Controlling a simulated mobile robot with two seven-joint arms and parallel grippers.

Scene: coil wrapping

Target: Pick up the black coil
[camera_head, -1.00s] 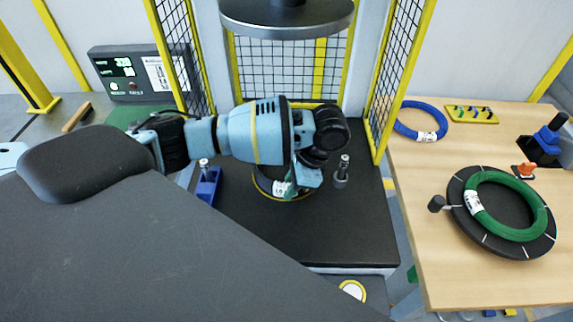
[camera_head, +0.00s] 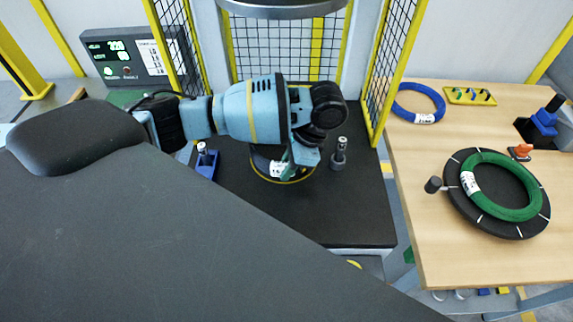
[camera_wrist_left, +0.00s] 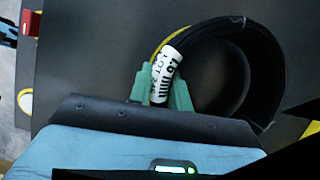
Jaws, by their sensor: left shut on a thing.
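The black coil (camera_wrist_left: 265,75) lies on the dark platform of the caged station, with a white printed label on its near part. In the left wrist view my left gripper (camera_wrist_left: 162,88) has its two green fingers on either side of the coil at the label, shut on it. In the head view my left gripper (camera_head: 291,160) is at the coil, and my arm hides most of the ring. The coil's label (camera_head: 277,169) shows below the wrist. A yellow ring marking (camera_head: 287,181) shows on the platform around the coil. My right gripper is not in view.
Metal posts (camera_head: 339,154) stand right and left of the coil. Yellow-framed mesh (camera_head: 390,75) encloses the sides and back, with a round plate (camera_head: 285,10) overhead. A wooden table (camera_head: 420,255) at the right holds a blue coil (camera_head: 418,101) and a green coil (camera_head: 512,207) on a black disc.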

